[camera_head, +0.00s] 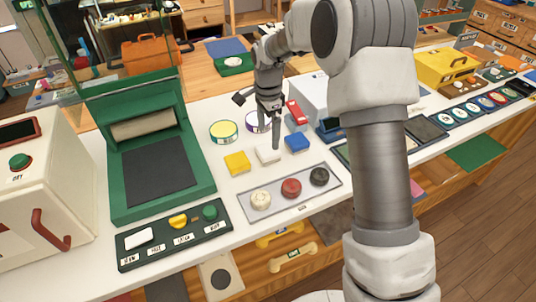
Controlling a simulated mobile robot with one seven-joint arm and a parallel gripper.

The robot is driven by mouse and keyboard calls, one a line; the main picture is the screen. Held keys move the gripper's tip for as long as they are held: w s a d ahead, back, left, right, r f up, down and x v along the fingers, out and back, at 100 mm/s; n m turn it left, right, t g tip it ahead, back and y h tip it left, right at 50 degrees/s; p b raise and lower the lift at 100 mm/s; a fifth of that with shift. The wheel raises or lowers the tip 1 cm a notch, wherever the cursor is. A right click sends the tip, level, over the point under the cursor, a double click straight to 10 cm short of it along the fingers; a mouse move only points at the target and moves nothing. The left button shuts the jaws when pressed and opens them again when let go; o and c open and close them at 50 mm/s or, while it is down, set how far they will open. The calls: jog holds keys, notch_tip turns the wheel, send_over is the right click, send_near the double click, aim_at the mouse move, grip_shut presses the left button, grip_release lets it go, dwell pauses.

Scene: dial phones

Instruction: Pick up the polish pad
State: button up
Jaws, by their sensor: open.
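Three small blocks or pads lie on the white counter: a yellow one (237,162), a white one (268,155) and a blue one (296,143). No readable label shows which is the polish pad. In front of them, a grey tray (330,199) holds a cream round piece (260,200), a red one (291,187) and a black one (320,176). My gripper (275,143) points down just above or behind the white block, open and seemingly empty. The gap between its fingers is hard to see from this angle, and I cannot tell whether they touch the block.
A green machine (198,152) stands left of the blocks, with a dark control panel (172,236) in front. Yellow-topped (223,130) and purple (256,122) round tins sit behind. A white box (308,94) stands behind right. My arm hides part of the counter at right.

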aim_at(268, 149)
jog(key=f, duration=0.4)
jog(key=f+b, duration=0.1)
jog(key=f, duration=0.1)
jog(key=shift+s+f, duration=0.3)
jog(key=shift+f, duration=0.05)
jog(key=c, duration=1.3)
jog(key=shift+r, duration=0.1)
notch_tip(268, 149, up, 4)
jog(key=shift+r+p, duration=0.1)
jog(key=shift+p, duration=0.35)
jog(key=a+r, duration=0.2)
jog(key=a, duration=0.2)
jog(key=a+r, duration=0.2)
jog(key=a, duration=0.1)
jog(key=a+r+p, duration=0.1)
jog(key=a+r, duration=0.1)
jog(key=a, duration=0.2)
jog(key=shift+a+r, duration=0.35)
